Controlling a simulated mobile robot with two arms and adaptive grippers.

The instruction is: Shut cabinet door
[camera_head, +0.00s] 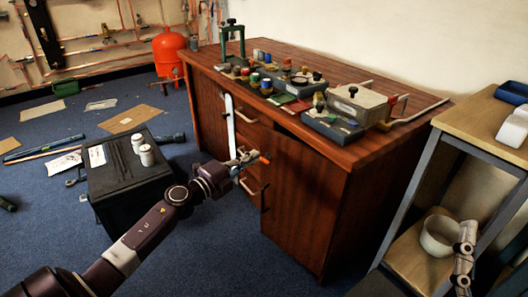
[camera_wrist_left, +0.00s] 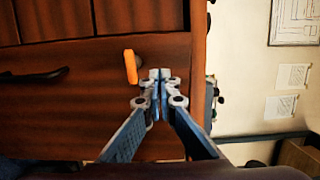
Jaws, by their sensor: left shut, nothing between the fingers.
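The wooden cabinet (camera_head: 365,195) is a brown desk with drawers in the middle and a door at each end. The right-hand door (camera_head: 300,210) has a dark handle on its left side; a dark gap shows above it, but I cannot tell how far ajar it stands. My left gripper (camera_head: 243,160) is shut and empty in front of the drawers, near this door's upper left corner. In the left wrist view, the closed fingertips (camera_wrist_left: 158,76) point at brown wood panels (camera_wrist_left: 90,110); contact cannot be told. My right gripper (camera_head: 464,250) seems partly visible at lower right.
A black box (camera_head: 130,180) with two white jars stands on the floor to the left. Valves and grey blocks crowd the desktop. Blue carpet is clear before the right door.

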